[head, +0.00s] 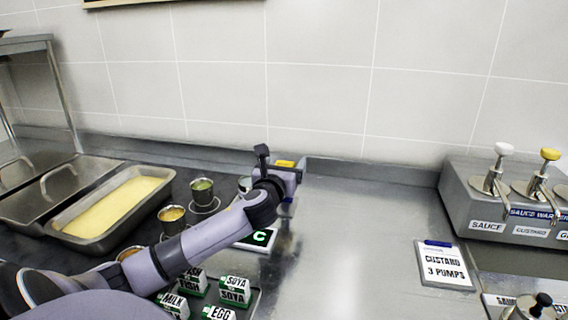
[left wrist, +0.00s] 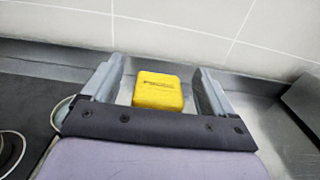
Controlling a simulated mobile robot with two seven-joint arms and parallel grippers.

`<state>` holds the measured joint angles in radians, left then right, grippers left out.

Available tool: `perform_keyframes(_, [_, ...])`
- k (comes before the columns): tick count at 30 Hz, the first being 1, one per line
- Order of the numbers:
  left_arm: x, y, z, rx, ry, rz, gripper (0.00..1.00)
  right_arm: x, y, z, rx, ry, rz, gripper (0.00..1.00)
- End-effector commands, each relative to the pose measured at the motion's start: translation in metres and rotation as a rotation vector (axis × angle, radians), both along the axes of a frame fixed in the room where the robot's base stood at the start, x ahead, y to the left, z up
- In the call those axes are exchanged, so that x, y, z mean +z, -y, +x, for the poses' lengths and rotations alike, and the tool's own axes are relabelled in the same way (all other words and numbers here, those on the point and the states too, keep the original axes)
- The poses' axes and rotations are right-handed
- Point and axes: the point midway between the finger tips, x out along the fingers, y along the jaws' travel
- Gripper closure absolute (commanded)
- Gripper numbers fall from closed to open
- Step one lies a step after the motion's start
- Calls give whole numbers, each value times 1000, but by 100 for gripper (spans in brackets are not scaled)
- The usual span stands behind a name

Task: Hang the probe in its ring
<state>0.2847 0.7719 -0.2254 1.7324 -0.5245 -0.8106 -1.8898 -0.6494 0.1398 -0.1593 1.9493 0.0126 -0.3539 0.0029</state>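My left gripper (head: 279,170) is over the back of the steel counter, close to the wall. In the left wrist view its two fingers (left wrist: 160,72) stand wide apart. A yellow box (left wrist: 158,91) with dark lettering shows between them, with a gap on each side; it shows as a small yellow patch (head: 285,163) at the gripper in the head view. A thin pale cord (left wrist: 62,108) curves beside the left finger. I cannot make out the probe or its ring; my left arm and gripper hide part of that area. My right gripper is not in view.
A display with a green C (head: 262,237) lies below my left wrist. Cups (head: 202,190) and a yellow-filled pan (head: 115,208) stand left. Allergen-labelled blocks (head: 235,290) are in front. A custard card (head: 443,265) and sauce warmer (head: 500,205) are right. Counter between is clear.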

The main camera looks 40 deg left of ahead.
Motion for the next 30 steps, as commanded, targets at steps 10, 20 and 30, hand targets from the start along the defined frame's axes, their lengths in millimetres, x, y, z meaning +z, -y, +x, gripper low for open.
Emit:
perform_keyframes(10, [19,1,0,-1,-3,-4,13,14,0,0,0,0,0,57])
perform_keyframes(20, [89,1,0,0,1,-3,13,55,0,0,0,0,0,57])
perform_keyframes(30, [113,1,0,0,-4,0,13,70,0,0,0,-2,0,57])
